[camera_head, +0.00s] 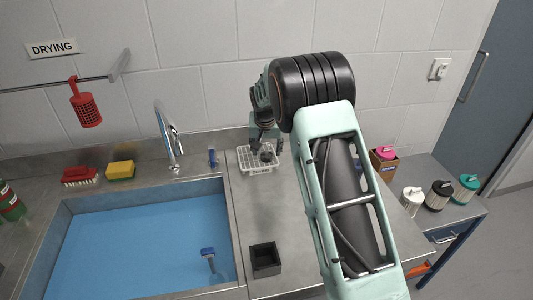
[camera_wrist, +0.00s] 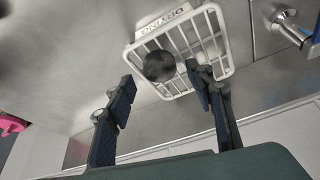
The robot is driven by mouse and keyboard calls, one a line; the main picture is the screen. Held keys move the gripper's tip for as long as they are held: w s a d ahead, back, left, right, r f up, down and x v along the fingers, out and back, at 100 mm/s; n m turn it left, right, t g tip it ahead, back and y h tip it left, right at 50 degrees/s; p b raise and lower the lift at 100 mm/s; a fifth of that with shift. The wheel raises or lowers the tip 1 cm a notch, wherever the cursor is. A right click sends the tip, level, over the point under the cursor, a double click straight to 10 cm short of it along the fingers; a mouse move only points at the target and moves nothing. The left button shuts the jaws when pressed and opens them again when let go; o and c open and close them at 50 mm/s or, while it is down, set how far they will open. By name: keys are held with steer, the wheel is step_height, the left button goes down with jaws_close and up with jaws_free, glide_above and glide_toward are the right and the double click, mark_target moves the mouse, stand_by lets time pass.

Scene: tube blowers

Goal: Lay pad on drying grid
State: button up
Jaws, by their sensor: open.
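The drying grid (camera_head: 258,168) is a white slatted rack on the steel counter behind the black box, right of the sink. It also shows in the wrist view (camera_wrist: 222,48), with "DRYING" on its rim. A round dark grey pad (camera_wrist: 159,66) appears to lie on the grid's slats, towards one side. It shows as a small dark spot in the head view (camera_head: 267,153). My gripper (camera_wrist: 161,82) is open, its two fingers apart on either side of the pad in the wrist view. No finger visibly touches the pad. In the head view my arm partly hides the gripper.
The blue-filled sink (camera_head: 140,240) lies left of the grid, with a tap (camera_head: 170,140) behind it. A black open box (camera_head: 265,259) stands at the counter's front. A red brush (camera_head: 80,176) and yellow sponge (camera_head: 121,170) are behind the sink. Several lidded canisters (camera_head: 438,194) stand right.

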steer(key=v, duration=0.9)
steer(key=shift+r+b, duration=0.25)
steer(key=shift+b, duration=0.2)
steer(key=shift+s, duration=0.1)
